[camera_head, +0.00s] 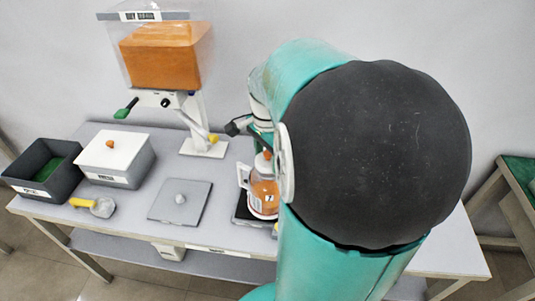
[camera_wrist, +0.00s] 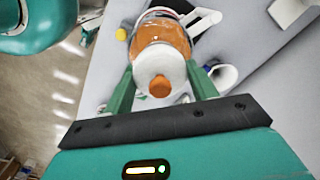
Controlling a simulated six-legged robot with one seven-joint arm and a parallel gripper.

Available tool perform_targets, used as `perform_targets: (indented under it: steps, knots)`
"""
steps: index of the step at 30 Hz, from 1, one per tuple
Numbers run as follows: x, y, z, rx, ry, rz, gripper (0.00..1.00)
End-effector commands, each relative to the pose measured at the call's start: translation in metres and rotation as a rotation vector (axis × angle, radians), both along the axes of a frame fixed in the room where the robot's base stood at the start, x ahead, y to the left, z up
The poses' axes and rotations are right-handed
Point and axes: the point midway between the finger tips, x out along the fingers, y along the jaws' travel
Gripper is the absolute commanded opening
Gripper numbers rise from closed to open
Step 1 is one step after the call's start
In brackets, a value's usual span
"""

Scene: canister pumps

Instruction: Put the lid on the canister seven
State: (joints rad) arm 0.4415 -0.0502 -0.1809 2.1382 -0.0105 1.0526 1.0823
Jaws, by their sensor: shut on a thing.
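Canister seven (camera_head: 264,197) is a clear jar with orange contents, a white handle and a "7" label. It stands upright on a dark base right of the table's middle, partly hidden by my arm. In the wrist view the jar (camera_wrist: 165,36) shows beyond the white lid (camera_wrist: 147,60), which has an orange knob. The lid lies over the jar's mouth; I cannot tell whether it is fully seated. My gripper (camera_wrist: 161,68) has its green fingers on either side of the lid and is shut on it. In the head view my arm hides most of the gripper.
A hopper (camera_head: 165,55) of orange contents stands behind on a white stand (camera_head: 203,145). At left are a dark open bin (camera_head: 30,180), a white-lidded box (camera_head: 120,170) and a yellow-handled scoop (camera_head: 100,207).

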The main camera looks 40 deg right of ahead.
Motion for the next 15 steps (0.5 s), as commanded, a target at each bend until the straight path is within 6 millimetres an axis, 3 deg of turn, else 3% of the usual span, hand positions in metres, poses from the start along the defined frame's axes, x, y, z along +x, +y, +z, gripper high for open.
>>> perform_targets:
  steps: [15]
  knots:
    - [0.000, 0.000, -0.012, 0.001, 0.001, 0.000, 0.36]
